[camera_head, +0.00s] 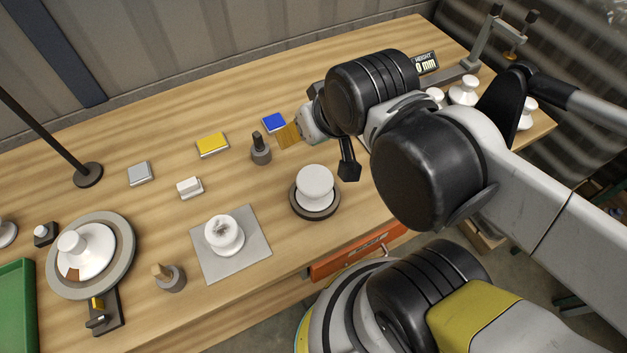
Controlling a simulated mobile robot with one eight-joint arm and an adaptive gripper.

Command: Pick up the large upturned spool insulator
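A white spool-shaped insulator (315,184) stands on a dark round base near the front middle of the table. Another white insulator (223,236), with a dark-marked top, stands on a grey square plate to its left. I cannot tell for sure which of them is the large upturned spool. My gripper (347,168) is mostly hidden behind my arm; a dark part of it hangs above and right of the spool on the round base, apart from it in the picture. Its opening does not show clearly, and I see nothing held.
A round turntable (124,272) with a white insulator (92,250) is at the left, near a green tray (17,300). Small blocks and a grey peg (260,148) stand behind. More white insulators (463,91) and a height gauge (481,52) are at the back right.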

